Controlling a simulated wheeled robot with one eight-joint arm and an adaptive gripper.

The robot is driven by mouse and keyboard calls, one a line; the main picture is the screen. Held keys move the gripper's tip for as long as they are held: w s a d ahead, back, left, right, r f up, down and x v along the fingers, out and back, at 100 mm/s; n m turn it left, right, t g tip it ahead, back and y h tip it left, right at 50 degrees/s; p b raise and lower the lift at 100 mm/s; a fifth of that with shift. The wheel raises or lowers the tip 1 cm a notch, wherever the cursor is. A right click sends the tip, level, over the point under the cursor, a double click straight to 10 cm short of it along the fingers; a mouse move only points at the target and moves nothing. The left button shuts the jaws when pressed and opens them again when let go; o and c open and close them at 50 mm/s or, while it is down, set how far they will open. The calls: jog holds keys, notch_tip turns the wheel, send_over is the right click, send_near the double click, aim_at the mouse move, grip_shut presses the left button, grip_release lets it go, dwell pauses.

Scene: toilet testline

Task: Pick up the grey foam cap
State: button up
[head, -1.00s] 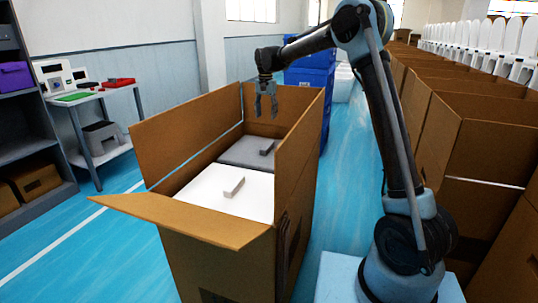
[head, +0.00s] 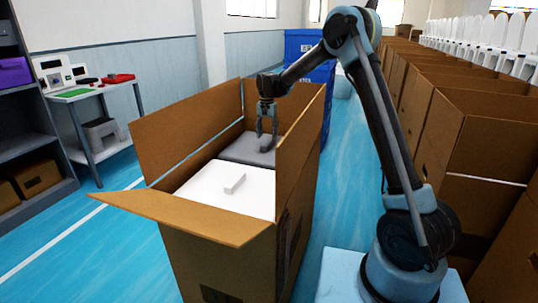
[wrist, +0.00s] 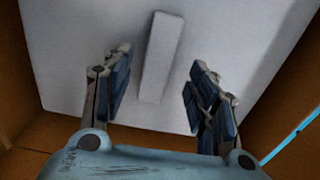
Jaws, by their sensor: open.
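The grey foam cap (head: 238,148) lies in the far half of the open cardboard box, beyond a white foam cap (head: 205,186) in the near half. Each has a raised bar on top. My gripper (head: 267,145) is inside the box, pointing down over the grey cap's bar, which it partly hides in the head view. In the wrist view the grey cap (wrist: 80,55) fills most of the picture. Its upright bar (wrist: 160,62) lines up with the gap between the fingers of my gripper (wrist: 160,95). The fingers are open and do not appear to touch the bar.
The cardboard box (head: 185,130) has tall walls and a near flap (head: 180,217) folded outward. Blue bins (head: 305,50) stand behind it. A row of cardboard boxes (head: 480,145) is at the right, and a small table (head: 100,110) with items at the left.

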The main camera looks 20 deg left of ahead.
aim_at(268, 141)
notch_tip(268, 141, down, 5)
jog(key=shift+w+d+f, duration=0.1)
jog(key=shift+w, duration=0.05)
grip_shut()
